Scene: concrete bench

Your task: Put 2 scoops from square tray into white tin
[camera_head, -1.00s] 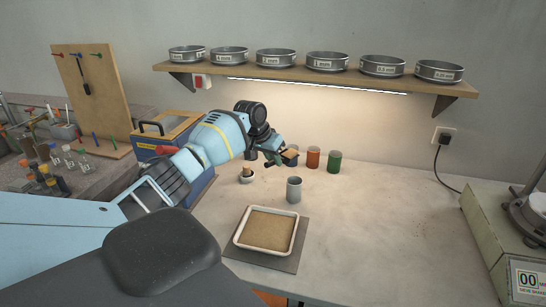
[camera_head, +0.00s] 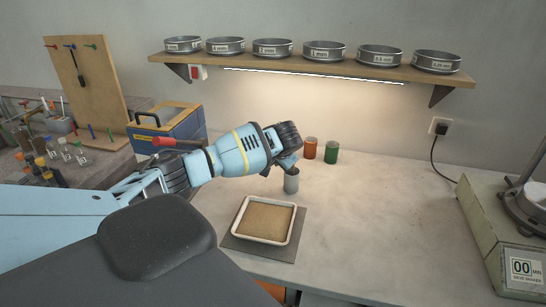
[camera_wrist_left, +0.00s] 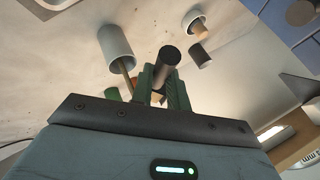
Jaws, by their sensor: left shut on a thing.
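The square tray (camera_head: 239,235) is white-rimmed, filled level with tan granular material, and lies on a grey mat. The white tin (camera_head: 291,184) looks pale grey and stands upright behind the tray; my left arm partly covers its top. It also shows in the left wrist view (camera_wrist_left: 116,42). My left gripper (camera_wrist_left: 165,80) has green fingers shut on a dark, round-ended handle (camera_wrist_left: 168,57), seemingly the scoop's. In the head view the gripper is close by the tin, mostly hidden behind my wrist. The scoop's bowl and any load cannot be made out. My right gripper is not in view.
An orange tin (camera_head: 310,148) and a green tin (camera_head: 331,152) stand behind the white tin. A small white cup (camera_wrist_left: 194,20) with a brown thing in it shows in the wrist view. A sieve shaker (camera_head: 510,240) stands far right.

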